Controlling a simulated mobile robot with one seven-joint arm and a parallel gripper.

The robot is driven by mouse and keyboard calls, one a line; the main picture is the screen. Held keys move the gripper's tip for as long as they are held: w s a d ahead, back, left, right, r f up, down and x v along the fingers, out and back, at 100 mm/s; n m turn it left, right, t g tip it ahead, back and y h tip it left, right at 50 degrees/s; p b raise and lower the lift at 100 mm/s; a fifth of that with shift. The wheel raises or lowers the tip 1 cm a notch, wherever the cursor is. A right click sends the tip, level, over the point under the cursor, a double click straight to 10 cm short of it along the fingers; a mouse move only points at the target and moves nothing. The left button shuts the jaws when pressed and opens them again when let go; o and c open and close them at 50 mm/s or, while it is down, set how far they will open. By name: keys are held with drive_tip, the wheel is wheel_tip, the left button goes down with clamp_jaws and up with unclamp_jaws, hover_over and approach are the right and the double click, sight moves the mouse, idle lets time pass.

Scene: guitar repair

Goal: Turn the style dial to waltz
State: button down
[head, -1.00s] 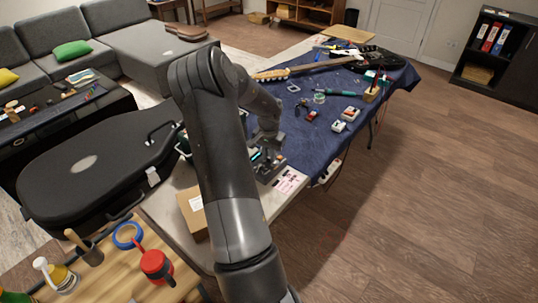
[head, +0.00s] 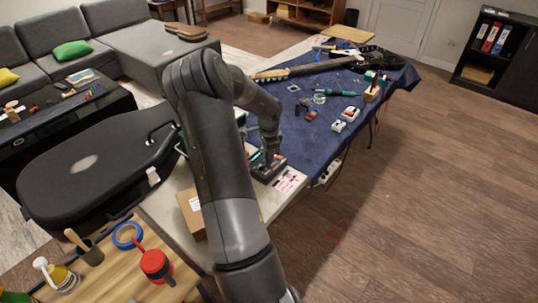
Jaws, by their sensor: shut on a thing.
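A small dark box with a lit display (head: 256,157) sits on the near end of the table, beside a white printed sheet (head: 288,181). My gripper (head: 269,156) points down onto this box, its fingers at the top face. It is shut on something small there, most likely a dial. The dial itself and its markings are too small and too covered by the fingers to make out.
A cardboard box (head: 192,207) lies left of the device. On the blue cloth (head: 318,142) are an electric guitar (head: 376,58), small pedals (head: 345,119) and tools. A black guitar case (head: 95,165) stands to the left. The wooden floor at right is clear.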

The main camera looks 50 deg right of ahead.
drive_tip(key=shift+m, duration=0.6)
drive_tip(key=c, duration=1.6)
unclamp_jaws()
drive_tip(key=shift+c, duration=0.2)
wheel_tip(320, 180, up, 11)
drive_tip(key=shift+o, duration=0.2)
drive_tip(key=shift+f, duration=0.1)
